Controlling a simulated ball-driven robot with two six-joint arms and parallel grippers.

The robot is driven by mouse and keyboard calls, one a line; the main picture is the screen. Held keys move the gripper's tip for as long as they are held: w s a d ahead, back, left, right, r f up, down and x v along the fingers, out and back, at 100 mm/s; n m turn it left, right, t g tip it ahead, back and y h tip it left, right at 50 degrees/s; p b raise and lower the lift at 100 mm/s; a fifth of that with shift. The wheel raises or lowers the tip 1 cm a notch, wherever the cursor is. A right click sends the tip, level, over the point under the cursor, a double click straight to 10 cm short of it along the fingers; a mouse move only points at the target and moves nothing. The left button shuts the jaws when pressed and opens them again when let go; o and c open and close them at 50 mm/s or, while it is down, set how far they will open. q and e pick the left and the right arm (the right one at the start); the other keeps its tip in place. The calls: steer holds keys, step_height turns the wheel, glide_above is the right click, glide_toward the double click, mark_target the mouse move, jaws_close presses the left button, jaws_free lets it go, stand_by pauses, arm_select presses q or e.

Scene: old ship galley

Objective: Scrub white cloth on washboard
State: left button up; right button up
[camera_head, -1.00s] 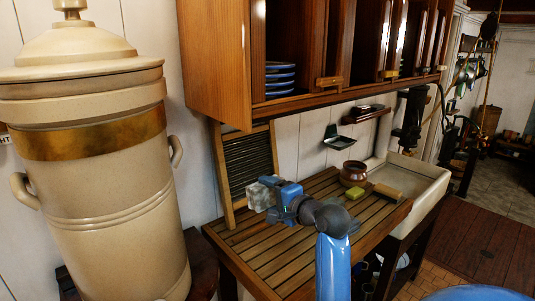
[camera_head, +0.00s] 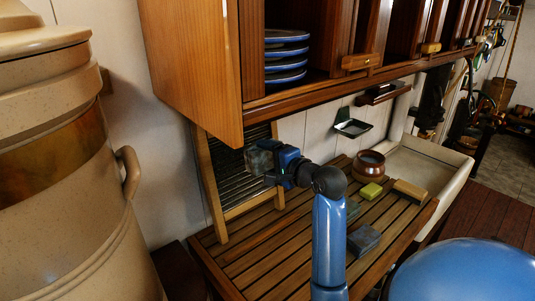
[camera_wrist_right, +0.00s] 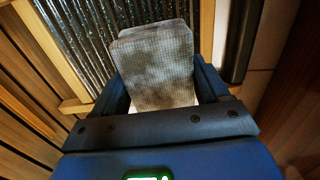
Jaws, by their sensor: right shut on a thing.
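The washboard (camera_head: 231,172) leans upright against the wall at the back left of the slatted drainboard, with a wooden frame and a dark ribbed metal face. My right gripper (camera_head: 273,165) is in front of that face, shut on the cloth (camera_head: 257,157). In the right wrist view the cloth (camera_wrist_right: 155,60) is a folded, pale waffle-weave pad with grey-brown stains, held between the two fingers. The ribbed washboard (camera_wrist_right: 85,35) lies directly behind it; whether the cloth touches the ribs I cannot tell. My left gripper is out of view.
On the drainboard (camera_head: 262,258) stand a brown pot (camera_head: 370,165), a green block (camera_head: 371,192), a brush (camera_head: 410,190) and a dark folded pad (camera_head: 363,240). A cabinet (camera_head: 190,70) overhangs the washboard. A large stoneware crock (camera_head: 60,200) stands left; a sink (camera_head: 430,170) lies right.

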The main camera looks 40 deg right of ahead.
mark_target(243, 148)
steer(key=shift+a+r, duration=0.1)
steer(key=shift+a, duration=0.1)
steer(key=shift+w+a+b, duration=0.15)
steer(key=shift+b, duration=0.15)
steer(key=w, duration=0.1)
steer(key=w+b, duration=0.1)
steer(key=w, duration=0.1)
steer(key=w+f+b, duration=0.1)
steer(key=w, duration=0.1)
steer(key=shift+w, duration=0.15)
stand_by(0.4)
steer(key=shift+w+f, duration=0.15)
steer(key=shift+w, duration=0.7)
steer(key=shift+f, duration=0.1)
